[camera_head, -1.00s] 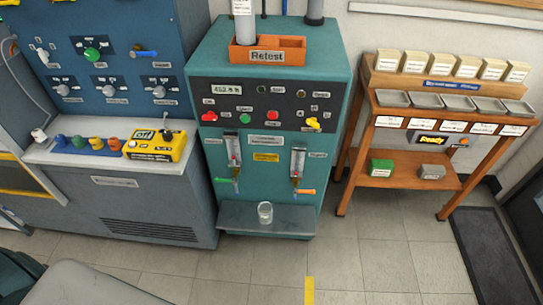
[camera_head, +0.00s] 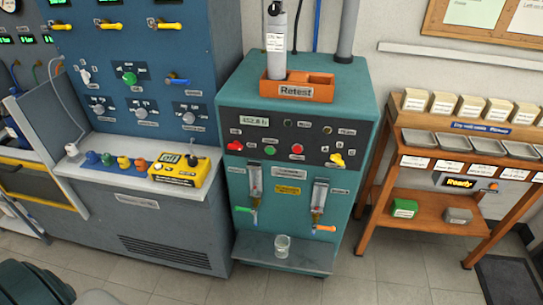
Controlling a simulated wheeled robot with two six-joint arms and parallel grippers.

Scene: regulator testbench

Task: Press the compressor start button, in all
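A teal cabinet (camera_head: 235,105) stands in the middle of the head view with a dark control panel (camera_head: 318,151) on its upper front. The panel has a round green button (camera_head: 270,151) and, to its right, a red button (camera_head: 297,149). Small labels above them are too small to read surely, so I cannot tell which one is the compressor start. A lit display (camera_head: 256,122) sits at the panel's upper left, with a red knob (camera_head: 235,146) below and a yellow knob (camera_head: 337,160) at the right. Neither of my grippers is in view.
A blue test bench (camera_head: 185,72) with a yellow meter (camera_head: 180,172) stands left of the cabinet. A wooden rack (camera_head: 437,215) with trays stands at right. A glass (camera_head: 281,245) sits on the cabinet's lower shelf (camera_head: 255,250). Tiled floor (camera_head: 390,275) is clear in front.

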